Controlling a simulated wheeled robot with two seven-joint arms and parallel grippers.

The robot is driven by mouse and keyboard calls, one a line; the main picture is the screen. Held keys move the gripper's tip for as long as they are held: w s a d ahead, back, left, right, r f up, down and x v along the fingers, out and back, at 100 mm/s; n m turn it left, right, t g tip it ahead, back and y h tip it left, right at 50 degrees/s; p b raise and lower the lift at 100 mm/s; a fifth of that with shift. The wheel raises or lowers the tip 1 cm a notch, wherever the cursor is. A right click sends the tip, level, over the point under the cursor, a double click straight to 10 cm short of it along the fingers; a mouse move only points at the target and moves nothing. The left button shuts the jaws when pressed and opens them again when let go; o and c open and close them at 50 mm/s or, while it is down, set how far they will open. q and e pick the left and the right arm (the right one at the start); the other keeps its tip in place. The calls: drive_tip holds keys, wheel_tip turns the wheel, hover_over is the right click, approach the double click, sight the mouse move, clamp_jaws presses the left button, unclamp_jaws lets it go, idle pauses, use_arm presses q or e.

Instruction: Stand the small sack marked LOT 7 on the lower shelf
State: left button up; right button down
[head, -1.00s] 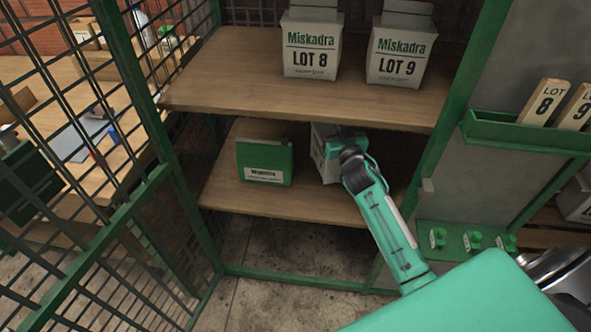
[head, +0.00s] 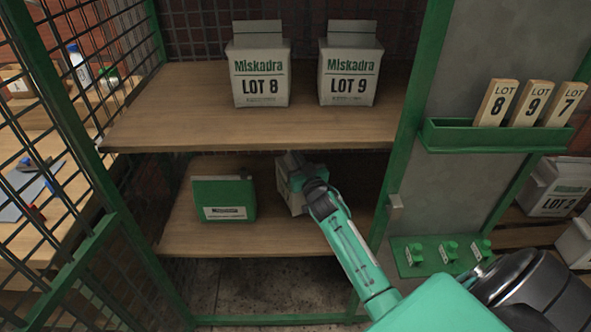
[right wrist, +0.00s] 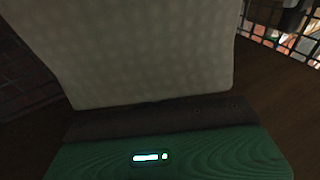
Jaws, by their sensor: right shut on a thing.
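A small white sack (head: 289,192) is inside the lower shelf bay, right of the green box. Its label is hidden, so I cannot read a lot number on it. My right gripper (head: 301,178) is shut on the sack, reaching in from the front right. In the right wrist view the sack's pale face (right wrist: 145,50) fills the area beyond the gripper. The sack looks slightly tilted, and I cannot tell whether its base touches the lower shelf (head: 245,237). My left gripper is not in view.
A green box (head: 224,199) stands on the lower shelf. The upper shelf (head: 190,105) carries the LOT 8 sack (head: 261,80) and LOT 9 sack (head: 350,80). A green post (head: 410,130) bounds the bay at right. A tag rack (head: 490,138) holds tags 8, 9 and 7.

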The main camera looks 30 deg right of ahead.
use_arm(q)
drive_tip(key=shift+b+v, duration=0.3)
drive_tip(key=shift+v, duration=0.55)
use_arm(e)
drive_tip(key=shift+f, duration=1.45)
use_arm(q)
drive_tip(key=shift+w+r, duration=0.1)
use_arm(e)
drive_tip(key=shift+f, duration=0.15)
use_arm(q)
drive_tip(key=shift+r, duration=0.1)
use_arm(e)
drive_tip(key=c, duration=1.6)
unclamp_jaws()
drive_tip(key=shift+o, duration=0.2)
